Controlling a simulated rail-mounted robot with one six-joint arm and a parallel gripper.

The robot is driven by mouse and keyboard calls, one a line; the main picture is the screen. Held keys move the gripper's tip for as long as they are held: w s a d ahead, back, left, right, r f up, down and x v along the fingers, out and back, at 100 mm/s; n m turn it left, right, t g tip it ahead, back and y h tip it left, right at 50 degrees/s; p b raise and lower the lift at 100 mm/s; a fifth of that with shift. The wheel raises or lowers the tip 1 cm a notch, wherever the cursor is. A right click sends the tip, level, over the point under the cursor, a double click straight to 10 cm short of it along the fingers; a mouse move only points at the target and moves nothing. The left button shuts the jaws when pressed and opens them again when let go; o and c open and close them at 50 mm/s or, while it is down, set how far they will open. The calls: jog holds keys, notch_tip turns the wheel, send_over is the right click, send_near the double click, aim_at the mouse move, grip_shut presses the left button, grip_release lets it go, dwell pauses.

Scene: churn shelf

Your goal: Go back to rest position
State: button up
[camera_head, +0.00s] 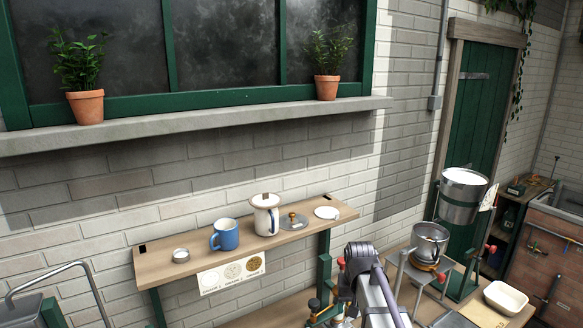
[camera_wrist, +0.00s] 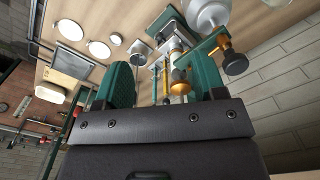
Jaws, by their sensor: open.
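My gripper (camera_wrist: 163,75) fills the lower middle of the wrist view. Its two green fingers stand apart, and no object is held between them. A green frame (camera_wrist: 205,50) with brass and black knobs shows beyond the fingers, some way off. In the head view my arm rises at the bottom centre, in front of the wooden shelf; I cannot make out the fingers there.
On the shelf (camera_head: 160,262) stand a small tin (camera_head: 181,256), a blue mug (camera_head: 225,235), a white lidded pot (camera_head: 265,214), a knobbed grey disc (camera_head: 293,221) and a white disc (camera_head: 327,213). At right are a hanging bucket (camera_head: 461,195), metal pot (camera_head: 430,243) and cream bowl (camera_head: 505,298).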

jog(key=s+f+n+b, duration=0.1)
jog(key=s+f+b, duration=1)
jog(key=s+f, duration=0.5)
jog(key=shift+s+b, duration=0.35)
jog(key=shift+s, duration=0.25)
